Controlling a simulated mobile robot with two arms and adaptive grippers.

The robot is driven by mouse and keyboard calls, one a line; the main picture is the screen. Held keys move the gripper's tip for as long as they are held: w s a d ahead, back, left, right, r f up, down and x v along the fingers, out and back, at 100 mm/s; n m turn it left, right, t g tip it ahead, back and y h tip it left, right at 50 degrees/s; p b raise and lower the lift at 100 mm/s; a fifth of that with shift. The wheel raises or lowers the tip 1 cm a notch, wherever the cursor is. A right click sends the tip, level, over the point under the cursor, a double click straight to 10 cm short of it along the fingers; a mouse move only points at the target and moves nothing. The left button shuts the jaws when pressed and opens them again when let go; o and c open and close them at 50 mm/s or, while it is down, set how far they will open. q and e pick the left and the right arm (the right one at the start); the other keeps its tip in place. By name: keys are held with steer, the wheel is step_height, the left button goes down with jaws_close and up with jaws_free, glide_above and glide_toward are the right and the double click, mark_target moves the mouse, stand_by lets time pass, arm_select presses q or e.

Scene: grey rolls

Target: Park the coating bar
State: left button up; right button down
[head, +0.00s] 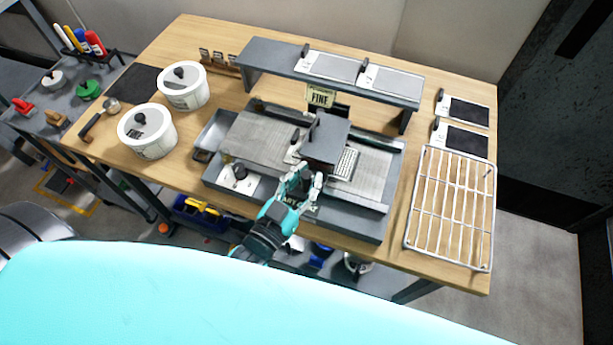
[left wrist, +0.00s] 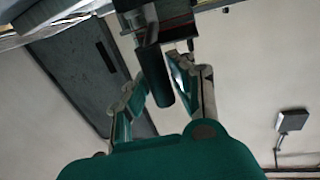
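The coating machine (head: 262,137) sits mid-bench, a grey flat bed with a dark frame. A dark grey boxy carriage (head: 326,138) stands across its bed; I take this to be the coating bar part. My left gripper (head: 304,182) is at the carriage's near side, over the machine's front edge. In the left wrist view, a dark cylindrical handle (left wrist: 157,78) lies between the fingers of the left gripper (left wrist: 163,66). The fingers look apart, one on each side of the handle; contact is not clear. The handle is largely hidden in the head view. My right gripper is not in view.
A grey raised shelf (head: 265,54) spans behind the machine, with a FINE sign (head: 320,96) below it. A wire rack (head: 452,205) lies at the right. Two white lidded pots (head: 148,131) stand at the left. A small tray part with a black knob (head: 239,178) is left of my gripper.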

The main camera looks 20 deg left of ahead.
arm_select(q)
jaws_close()
steer(key=shift+w+d+f, duration=0.1)
steer(key=shift+w+f, duration=0.1)
stand_by(0.4)
